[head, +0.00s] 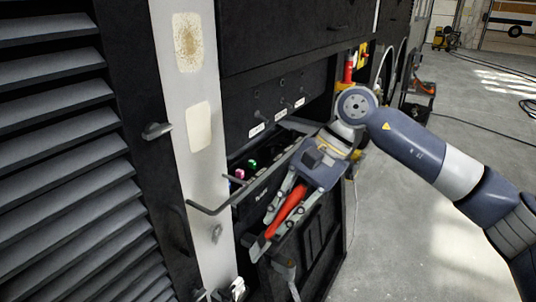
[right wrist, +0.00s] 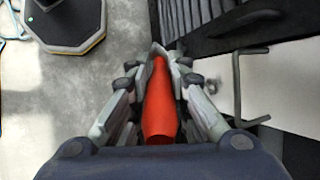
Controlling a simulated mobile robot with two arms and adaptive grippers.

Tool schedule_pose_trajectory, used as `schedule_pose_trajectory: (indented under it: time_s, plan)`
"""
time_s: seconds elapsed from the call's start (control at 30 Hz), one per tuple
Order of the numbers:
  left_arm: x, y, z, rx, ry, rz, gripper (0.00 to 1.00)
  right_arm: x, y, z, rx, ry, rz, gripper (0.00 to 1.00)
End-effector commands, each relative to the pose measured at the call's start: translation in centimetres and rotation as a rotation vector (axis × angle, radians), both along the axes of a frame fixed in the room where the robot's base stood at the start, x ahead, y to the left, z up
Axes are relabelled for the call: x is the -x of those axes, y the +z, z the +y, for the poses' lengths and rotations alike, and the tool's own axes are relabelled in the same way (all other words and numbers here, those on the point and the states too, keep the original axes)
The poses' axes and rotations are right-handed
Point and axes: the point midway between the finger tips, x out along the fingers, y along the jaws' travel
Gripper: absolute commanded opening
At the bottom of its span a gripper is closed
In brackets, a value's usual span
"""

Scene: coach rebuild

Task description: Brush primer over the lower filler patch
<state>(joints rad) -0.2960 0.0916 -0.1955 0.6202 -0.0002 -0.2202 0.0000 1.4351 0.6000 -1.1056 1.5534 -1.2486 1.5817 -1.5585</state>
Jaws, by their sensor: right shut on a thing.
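The lower filler patch (head: 199,126) is a smooth cream rectangle on the pale vertical panel (head: 168,95). Above it on the same panel is another cream patch (head: 187,42) with a brown, rough middle. My right gripper (head: 275,228) is to the right of and below the lower patch, apart from it. It is shut on a red-handled tool (head: 291,207), probably the brush. The red handle also shows between the fingers in the right wrist view (right wrist: 160,105). Its bristles cannot be made out. My left gripper is not in view.
A bent dark bar (head: 215,209) juts out across the panel below the lower patch; it also shows in the right wrist view (right wrist: 237,85). Dark louvres (head: 60,130) fill the left. A green knob (head: 252,163) is near a pink one (head: 240,174). Open floor (head: 420,230) lies right.

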Motion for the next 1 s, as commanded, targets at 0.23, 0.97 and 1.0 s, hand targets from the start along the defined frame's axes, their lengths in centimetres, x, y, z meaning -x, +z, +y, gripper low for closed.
schedule_pose_trajectory:
  time_s: [0.23, 0.97, 1.0]
  plan:
    - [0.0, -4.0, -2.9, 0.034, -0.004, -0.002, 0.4, -4.6, 6.3, 2.8, -0.236, -0.394, -0.172, 0.0]
    - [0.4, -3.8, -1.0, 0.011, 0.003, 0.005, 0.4, -9.8, 12.2, 4.8, -0.342, -0.615, -0.313, 0.0]
    - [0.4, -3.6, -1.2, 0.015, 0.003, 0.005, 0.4, -10.0, 12.2, 5.1, -0.343, -0.616, -0.314, 0.0]
